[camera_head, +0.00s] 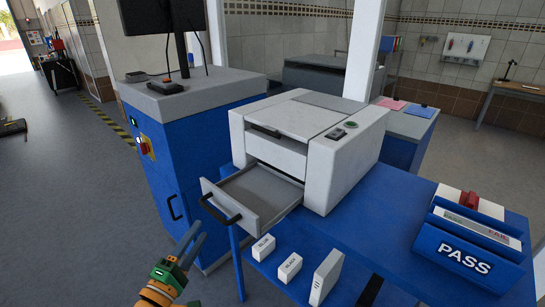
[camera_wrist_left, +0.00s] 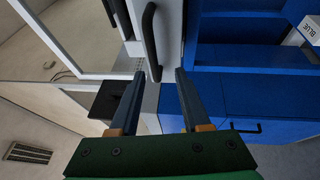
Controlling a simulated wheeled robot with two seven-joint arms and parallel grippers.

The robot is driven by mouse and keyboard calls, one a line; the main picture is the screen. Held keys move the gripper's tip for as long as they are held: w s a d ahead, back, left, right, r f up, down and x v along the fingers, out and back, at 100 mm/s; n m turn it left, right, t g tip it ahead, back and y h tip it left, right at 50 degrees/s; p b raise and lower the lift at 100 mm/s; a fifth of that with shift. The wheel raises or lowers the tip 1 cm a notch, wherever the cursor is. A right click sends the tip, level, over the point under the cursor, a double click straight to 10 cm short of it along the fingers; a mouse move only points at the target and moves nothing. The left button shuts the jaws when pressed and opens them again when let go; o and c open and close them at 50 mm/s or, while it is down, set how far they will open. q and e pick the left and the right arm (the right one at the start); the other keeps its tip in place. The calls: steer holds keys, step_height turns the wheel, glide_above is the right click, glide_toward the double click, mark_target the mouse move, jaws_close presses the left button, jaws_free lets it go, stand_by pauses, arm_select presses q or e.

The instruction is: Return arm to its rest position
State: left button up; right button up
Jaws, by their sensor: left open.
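My left gripper (camera_head: 199,232) is low in the head view, in front of and below the open drawer (camera_head: 245,195) of the white machine. Its two fingers are apart and nothing is between their tips. In the left wrist view the open fingers (camera_wrist_left: 159,74) point toward the drawer's black handle (camera_wrist_left: 150,42), which lies beyond the tips. In the head view the handle (camera_head: 220,212) is up and to the right of the gripper, with a gap between. My right gripper is not in view.
The white machine (camera_head: 320,155) stands on a blue table (camera_head: 400,215). Several small white boxes (camera_head: 289,267) stand below the drawer. A blue PASS bin (camera_head: 465,255) is at the right. A blue cabinet (camera_head: 190,150) stands left of the machine.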

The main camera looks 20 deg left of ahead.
arm_select(q)
steer(key=s+d+f+m+g, duration=0.1)
steer(key=s+f+m+g, duration=0.25)
steer(key=f, duration=0.65)
steer(key=s+d+f+m+g, duration=0.1)
steer(key=s+f+m+g, duration=0.25)
steer(key=f, duration=0.55)
steer(key=s+d+f+m+g, duration=0.1)
steer(key=s+f+m+g, duration=0.2)
steer(key=f, duration=0.7)
steer(key=s+d+f+m+g, duration=0.4)
steer(key=s+d+f+m, duration=0.1)
steer(key=s, duration=0.6)
steer(key=s+d+f+m+g, duration=0.4)
steer(key=s+f, duration=0.4)
steer(key=s, duration=0.3)
steer(key=shift+s+d+m+g, duration=0.35)
steer(key=shift+d+m, duration=0.3)
steer(key=shift+m, duration=0.45)
